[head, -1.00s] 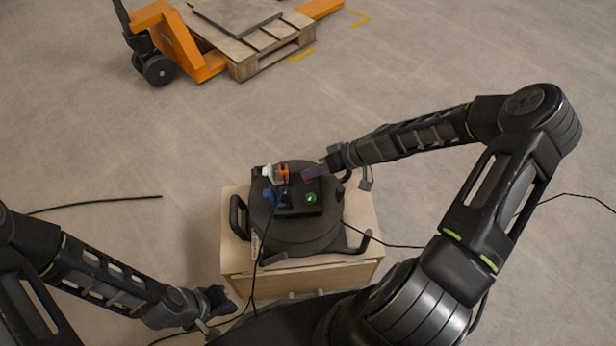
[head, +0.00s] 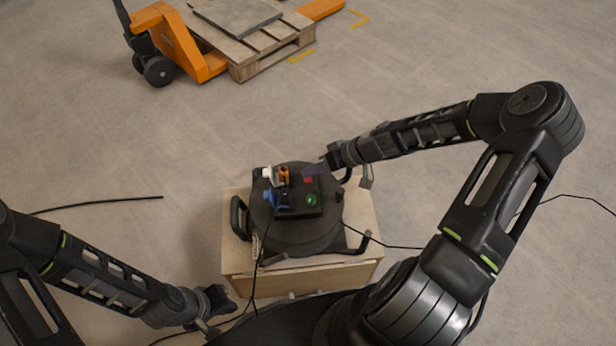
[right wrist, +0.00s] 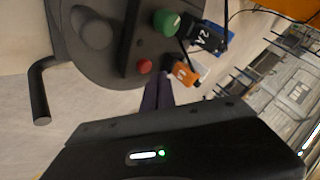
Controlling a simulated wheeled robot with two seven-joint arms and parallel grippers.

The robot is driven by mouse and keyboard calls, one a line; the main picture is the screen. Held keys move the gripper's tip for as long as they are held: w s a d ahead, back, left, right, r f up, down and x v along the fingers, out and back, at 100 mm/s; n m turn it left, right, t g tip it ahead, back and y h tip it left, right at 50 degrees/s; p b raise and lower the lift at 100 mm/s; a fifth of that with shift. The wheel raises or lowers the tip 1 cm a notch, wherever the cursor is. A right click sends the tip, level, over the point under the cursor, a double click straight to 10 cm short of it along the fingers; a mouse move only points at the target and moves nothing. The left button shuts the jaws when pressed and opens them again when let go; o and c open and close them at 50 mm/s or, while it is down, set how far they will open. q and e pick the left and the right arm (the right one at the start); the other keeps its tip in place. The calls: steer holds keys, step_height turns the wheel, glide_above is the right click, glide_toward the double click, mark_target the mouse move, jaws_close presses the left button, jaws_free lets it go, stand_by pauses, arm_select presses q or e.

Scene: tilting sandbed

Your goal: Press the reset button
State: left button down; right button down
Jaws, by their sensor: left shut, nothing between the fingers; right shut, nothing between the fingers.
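A dark control box (head: 296,210) lies on top of a round black device (head: 285,239). It carries a red button (head: 308,181) and a green button (head: 312,199); both also show in the right wrist view, red (right wrist: 144,66) and green (right wrist: 166,22). No reset label is readable. My right gripper (head: 313,172) is shut and empty beside the red button. Its dark purple fingers (right wrist: 157,92) show in the right wrist view, tips just beside the red button; contact cannot be told. My left gripper (head: 226,303) is shut and empty, low left of the wooden box.
Blue (right wrist: 202,37) and orange (right wrist: 184,73) labelled parts sit beside the buttons. The device rests on a wooden box (head: 300,285) and has protruding handles (head: 237,217). Cables cross the floor. An orange pallet truck (head: 180,45) and pallet stand far off, with open floor between.

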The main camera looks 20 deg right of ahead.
mark_target(312, 182)
steer(key=shift+r+p, duration=1.8)
steer(key=shift+r, duration=0.75)
